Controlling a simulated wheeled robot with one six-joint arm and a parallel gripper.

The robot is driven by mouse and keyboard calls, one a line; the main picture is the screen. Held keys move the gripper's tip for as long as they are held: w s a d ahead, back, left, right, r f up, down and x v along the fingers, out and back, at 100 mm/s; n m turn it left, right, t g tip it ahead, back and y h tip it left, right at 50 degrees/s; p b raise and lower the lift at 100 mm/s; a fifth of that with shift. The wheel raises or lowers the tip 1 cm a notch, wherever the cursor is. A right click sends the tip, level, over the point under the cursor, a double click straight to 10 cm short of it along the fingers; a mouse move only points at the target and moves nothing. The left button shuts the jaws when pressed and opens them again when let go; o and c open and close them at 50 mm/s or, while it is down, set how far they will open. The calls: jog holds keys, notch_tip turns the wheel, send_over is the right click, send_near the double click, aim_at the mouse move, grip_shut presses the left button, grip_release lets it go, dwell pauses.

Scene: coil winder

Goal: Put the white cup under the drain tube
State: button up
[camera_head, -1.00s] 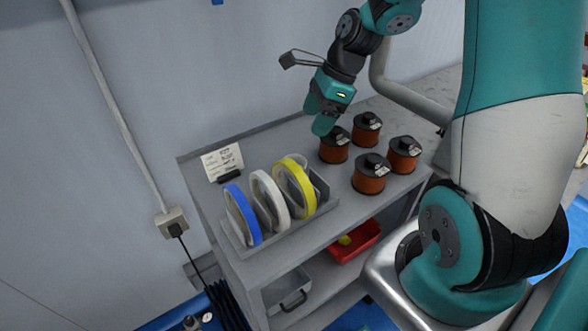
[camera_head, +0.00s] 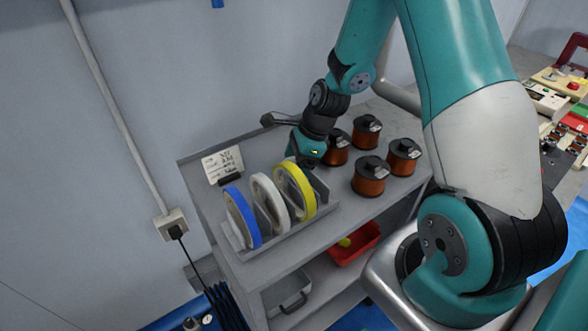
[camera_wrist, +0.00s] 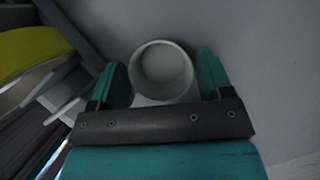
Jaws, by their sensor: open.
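The white cup (camera_wrist: 163,68) shows in the wrist view, seen from above with its round mouth facing the camera. My gripper (camera_wrist: 162,62) is open, with one teal finger on each side of the cup. Small gaps seem to show between the fingers and the cup wall. In the head view my gripper (camera_head: 306,158) is low over the shelf top, behind the yellow ring, and its fingertips and the cup are hidden there. I cannot make out a drain tube in either view.
A rack holds blue (camera_head: 243,217), white (camera_head: 270,203) and yellow (camera_head: 296,190) tape rings close to my gripper. Several copper spools (camera_head: 369,176) stand to the right. A note card (camera_head: 223,163) stands behind the rack. A red bin (camera_head: 355,244) is on the lower shelf.

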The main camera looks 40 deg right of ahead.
jog(key=c, duration=0.7)
jog(key=shift+r, duration=0.1)
